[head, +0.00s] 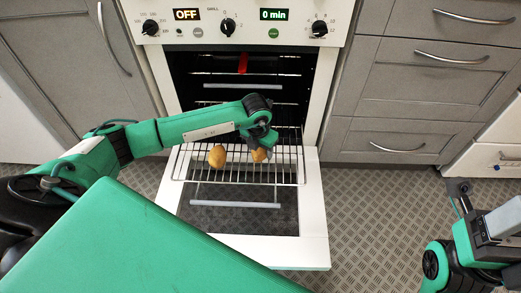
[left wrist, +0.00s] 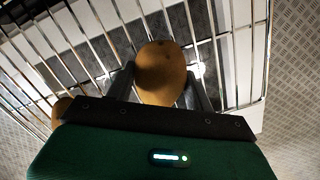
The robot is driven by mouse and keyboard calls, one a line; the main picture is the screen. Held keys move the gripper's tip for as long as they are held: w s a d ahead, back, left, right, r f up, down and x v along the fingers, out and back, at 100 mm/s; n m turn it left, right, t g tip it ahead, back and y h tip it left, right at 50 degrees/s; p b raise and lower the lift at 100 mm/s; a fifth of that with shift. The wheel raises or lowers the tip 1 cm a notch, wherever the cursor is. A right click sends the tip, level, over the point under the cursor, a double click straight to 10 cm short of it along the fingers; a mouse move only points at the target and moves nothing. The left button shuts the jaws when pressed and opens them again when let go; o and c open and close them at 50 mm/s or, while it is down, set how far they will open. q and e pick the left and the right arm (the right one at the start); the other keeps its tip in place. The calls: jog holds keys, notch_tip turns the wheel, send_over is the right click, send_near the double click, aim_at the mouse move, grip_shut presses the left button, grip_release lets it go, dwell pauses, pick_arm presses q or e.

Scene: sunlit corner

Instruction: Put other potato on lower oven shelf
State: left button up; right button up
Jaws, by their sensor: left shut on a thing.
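The oven (head: 245,70) has its door (head: 300,240) folded down. A wire shelf (head: 285,175) is pulled out over the door. One potato (head: 217,156) rests on the left part of the shelf. My left gripper (head: 259,150) is shut on the other potato (head: 260,155), to the right of the first one, at the shelf. In the left wrist view this potato (left wrist: 160,72) sits between the two fingers, with the shelf bars behind it. I cannot tell whether it touches the bars. My right gripper (head: 458,187) is at the right edge, away from the oven; its jaw state is unclear.
A red object (head: 243,63) shows inside the oven. Grey drawers (head: 430,80) stand to the right and a grey cabinet (head: 75,60) to the left. The patterned floor (head: 365,220) right of the door is clear.

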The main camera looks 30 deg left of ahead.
pick_arm(q)
jog(key=o, duration=1.1)
jog(key=shift+c, duration=0.2)
